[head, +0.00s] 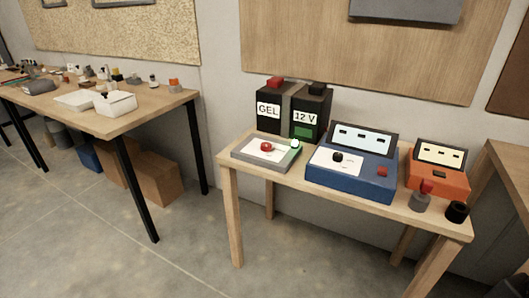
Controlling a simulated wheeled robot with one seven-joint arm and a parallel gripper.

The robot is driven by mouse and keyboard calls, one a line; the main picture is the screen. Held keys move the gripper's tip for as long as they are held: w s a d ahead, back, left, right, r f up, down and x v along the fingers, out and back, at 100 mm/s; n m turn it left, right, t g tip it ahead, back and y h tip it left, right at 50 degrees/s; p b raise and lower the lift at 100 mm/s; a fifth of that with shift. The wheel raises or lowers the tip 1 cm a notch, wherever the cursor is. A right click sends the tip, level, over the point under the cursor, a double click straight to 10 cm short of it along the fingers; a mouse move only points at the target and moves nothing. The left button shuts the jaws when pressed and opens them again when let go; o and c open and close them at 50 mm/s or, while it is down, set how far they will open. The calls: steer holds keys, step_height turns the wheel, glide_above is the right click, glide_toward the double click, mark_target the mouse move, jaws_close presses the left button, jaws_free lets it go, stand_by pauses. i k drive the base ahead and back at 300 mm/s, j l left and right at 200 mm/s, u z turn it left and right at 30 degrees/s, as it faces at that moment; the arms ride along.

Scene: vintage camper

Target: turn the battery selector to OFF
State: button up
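On a small wooden table (232,162) stand two devices with a dial. A low grey box (242,159) has a white face plate, a red knob (266,146) and a small green and white part at its right corner. A blue unit (345,181) has a pale display, a white plate with a black knob (338,157) and a red button. The lettering on both plates is too small to read, so I cannot tell which is the battery selector or where either knob points. My gripper is not in view.
Two dark batteries, marked GEL (268,110) and 12 V (304,118), stand behind the grey box. An orange meter (436,176) and small grey and black cylinders are at the right. A cluttered workbench (140,115) stands left. The floor (190,265) in front is clear.

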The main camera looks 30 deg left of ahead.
mark_target(266, 147)
steer(key=i+j+u, duration=0.1)
steer(key=u, duration=1.05)
steer(key=i+l, duration=0.15)
steer(key=i, duration=0.45)
steer(key=i+l, duration=0.1)
steer(key=i, duration=0.55)
